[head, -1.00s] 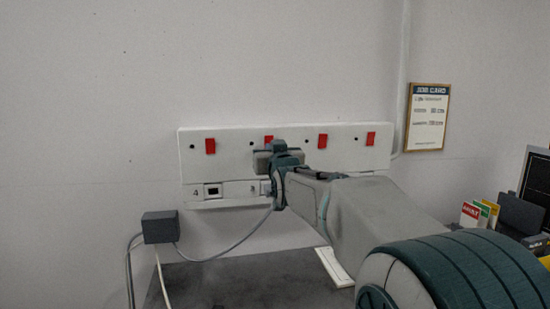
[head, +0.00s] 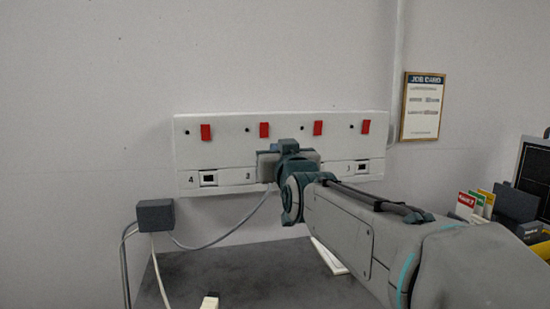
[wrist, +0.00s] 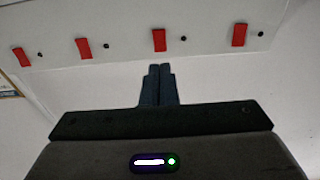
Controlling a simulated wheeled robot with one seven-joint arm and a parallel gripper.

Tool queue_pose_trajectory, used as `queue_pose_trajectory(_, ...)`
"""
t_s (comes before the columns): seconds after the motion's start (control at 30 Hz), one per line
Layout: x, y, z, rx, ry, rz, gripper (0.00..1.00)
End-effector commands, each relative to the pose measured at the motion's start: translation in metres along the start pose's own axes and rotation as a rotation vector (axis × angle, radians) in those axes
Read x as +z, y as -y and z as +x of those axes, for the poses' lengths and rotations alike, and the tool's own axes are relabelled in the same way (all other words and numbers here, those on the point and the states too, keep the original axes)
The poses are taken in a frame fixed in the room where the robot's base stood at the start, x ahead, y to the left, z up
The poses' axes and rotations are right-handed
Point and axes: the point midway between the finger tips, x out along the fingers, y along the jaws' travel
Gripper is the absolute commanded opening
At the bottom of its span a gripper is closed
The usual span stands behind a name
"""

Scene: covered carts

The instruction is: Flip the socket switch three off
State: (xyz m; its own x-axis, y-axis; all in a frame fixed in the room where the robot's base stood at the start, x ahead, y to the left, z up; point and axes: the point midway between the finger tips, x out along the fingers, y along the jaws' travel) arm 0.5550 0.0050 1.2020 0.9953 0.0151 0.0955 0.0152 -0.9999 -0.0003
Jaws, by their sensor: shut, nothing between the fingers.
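A white socket panel (head: 222,121) on the wall carries a row of red rocker switches above numbered sockets. The second switch from the left (head: 264,130) stands above a faint label that looks like 3; I take it as switch three. In the wrist view, which is turned over, it appears to be the third from the left (wrist: 159,40). My gripper (head: 268,166) is shut and empty, below and slightly right of that switch in the head view. In the wrist view its fingertips (wrist: 160,69) lie just under that switch. Contact and the rocker's tilt cannot be told. My gripper hides part of the socket row.
The other red switches (head: 206,132) (head: 318,128) (head: 366,127) sit close on either side. A grey box (head: 156,215) with cables hangs below left. A dark surface (head: 235,270) lies beneath. A job card (head: 422,106) hangs at right.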

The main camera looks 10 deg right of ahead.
Motion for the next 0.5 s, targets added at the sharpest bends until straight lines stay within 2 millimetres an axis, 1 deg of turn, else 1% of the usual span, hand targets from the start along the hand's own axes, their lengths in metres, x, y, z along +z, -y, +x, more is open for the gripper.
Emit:
queue_pose_trajectory(0.03, -0.001, -0.001, -0.006, 0.001, -0.002, 0.000, 0.00)
queue_pose_trajectory(0.2, 0.000, -0.001, -0.018, 0.002, 0.000, -0.001, 0.00)
queue_pose_trajectory(0.5, 0.001, -0.002, -0.020, 0.003, 0.001, -0.001, 0.00)
